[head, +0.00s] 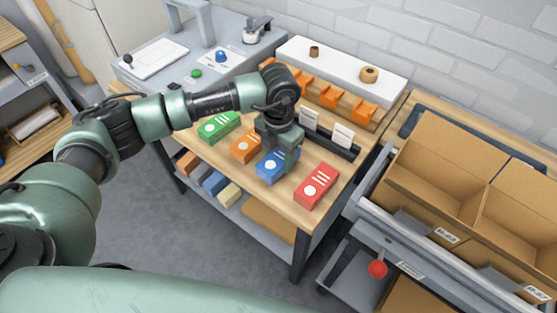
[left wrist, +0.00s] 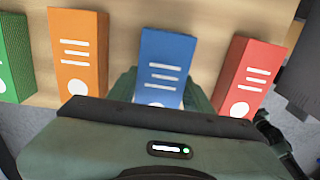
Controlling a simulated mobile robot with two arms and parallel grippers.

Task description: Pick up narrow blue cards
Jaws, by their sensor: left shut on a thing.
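A narrow blue card box (head: 266,166) with white stripes and a white dot stands in a row on the wooden table, between the orange and red ones. My left gripper (head: 281,156) points down over it and is shut on it. In the left wrist view the blue box (left wrist: 167,62) sits between the green fingers, its near end hidden by the gripper body. I cannot tell any gap between the box and the table. My right gripper is not in view.
Nearby boxes are orange (head: 246,146), green (head: 219,127) and red (head: 316,186). A rack with orange holders (head: 333,99) and upright white cards (head: 343,135) stands behind. Cardboard bins (head: 440,150) are on the right. More boxes lie on the lower shelf.

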